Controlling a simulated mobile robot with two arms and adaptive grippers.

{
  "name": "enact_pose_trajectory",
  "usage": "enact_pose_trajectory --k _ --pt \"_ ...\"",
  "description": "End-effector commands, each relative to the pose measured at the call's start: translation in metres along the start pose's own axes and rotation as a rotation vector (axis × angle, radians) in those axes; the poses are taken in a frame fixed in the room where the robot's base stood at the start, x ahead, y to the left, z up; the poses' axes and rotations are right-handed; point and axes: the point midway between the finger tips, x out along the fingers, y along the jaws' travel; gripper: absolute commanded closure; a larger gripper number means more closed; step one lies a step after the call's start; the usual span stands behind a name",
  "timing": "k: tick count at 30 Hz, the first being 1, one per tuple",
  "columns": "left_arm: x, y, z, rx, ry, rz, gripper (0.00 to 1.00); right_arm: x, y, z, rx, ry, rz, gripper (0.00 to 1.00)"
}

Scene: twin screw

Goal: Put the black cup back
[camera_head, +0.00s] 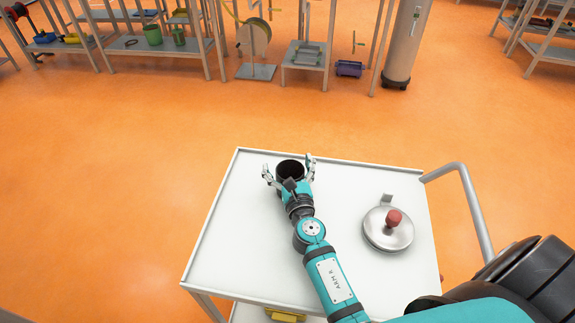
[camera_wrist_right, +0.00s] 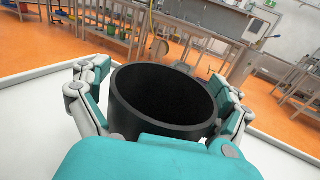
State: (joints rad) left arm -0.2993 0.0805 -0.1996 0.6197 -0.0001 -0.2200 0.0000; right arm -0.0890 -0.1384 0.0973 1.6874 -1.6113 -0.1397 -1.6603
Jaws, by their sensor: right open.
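The black cup (camera_head: 290,168) stands on the white cart top (camera_head: 240,235), near its far edge. In the right wrist view the cup (camera_wrist_right: 163,100) fills the middle, with its round open rim showing and its inside dark. My right gripper (camera_head: 289,166) is open, with one finger on each side of the cup. In the right wrist view the fingers (camera_wrist_right: 160,95) flank the cup wall; the left finger seems very close to it, and I cannot tell whether either touches. The cup's lower part is hidden by the gripper. My left gripper is not in view.
A round metal lid-like piece (camera_head: 388,230) with a red knob lies on the cart's right part. A grey handle (camera_head: 470,200) rises at the cart's right side. The cart top left of my arm is clear. Shelves (camera_head: 150,45) stand across the orange floor.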

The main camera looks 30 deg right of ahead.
Motion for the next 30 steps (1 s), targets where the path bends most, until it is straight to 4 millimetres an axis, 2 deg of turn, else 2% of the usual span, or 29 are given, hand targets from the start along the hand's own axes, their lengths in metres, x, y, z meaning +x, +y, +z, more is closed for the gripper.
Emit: enact_pose_trajectory --k 11,14,24,30 --pt "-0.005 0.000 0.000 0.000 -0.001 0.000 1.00 -0.001 0.000 0.006 0.001 0.001 0.000 0.01" --pt "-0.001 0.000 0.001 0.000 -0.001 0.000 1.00 -0.017 0.000 0.001 -0.001 0.003 0.000 0.01" --pt "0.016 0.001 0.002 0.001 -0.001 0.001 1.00 -0.090 0.000 -0.001 -0.001 0.002 0.000 0.01" --pt "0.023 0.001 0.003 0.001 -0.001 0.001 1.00 -0.115 0.000 0.001 -0.001 0.001 0.001 0.01"
